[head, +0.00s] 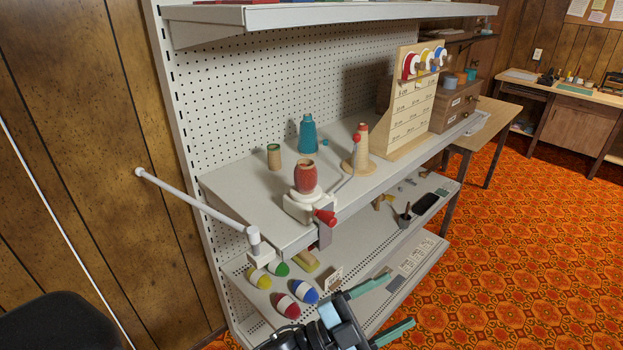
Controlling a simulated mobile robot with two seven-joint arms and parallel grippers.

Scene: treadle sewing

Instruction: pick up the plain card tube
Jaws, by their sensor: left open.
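I cannot tell for sure which thing is the plain card tube. A tan, tube-like piece (306,260) lies on the lower shelf among the striped spools, partly hidden by the upper shelf's edge. A short green and tan tube (274,157) stands upright on the middle shelf. My left gripper (401,299) is at the bottom of the head view, in front of the lower shelf. Its two teal fingers are spread, with nothing between them. It is apart from both tubes. My right gripper is not in view.
A red wound spool (306,177) sits on a white winder at the middle shelf's front. A white rod (190,200) juts out left. Striped spools (286,305) lie on the lower shelf.

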